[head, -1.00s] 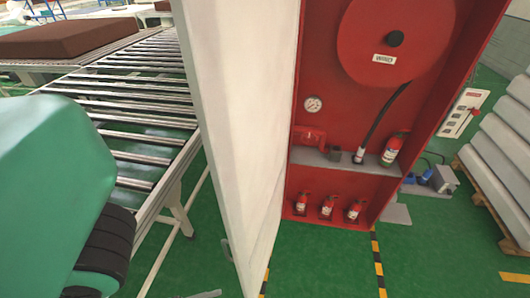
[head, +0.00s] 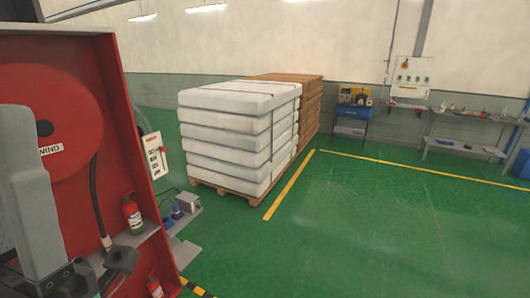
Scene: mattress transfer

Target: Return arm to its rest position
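A grey link of my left arm stands upright at the left edge of the head view, in front of a red cabinet. Dark grey parts at its lower end look like my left gripper (head: 112,268). Whether its fingers are open or shut is unclear, and I see nothing held in it. My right gripper is out of view.
The open red cabinet (head: 112,110) holds a hose reel (head: 75,100) and a fire extinguisher (head: 132,215). White mattresses (head: 225,135) are stacked on a wooden pallet (head: 228,194), with brown ones (head: 310,105) behind. Green floor (head: 380,230) is clear at right; a bench (head: 465,145) stands beyond.

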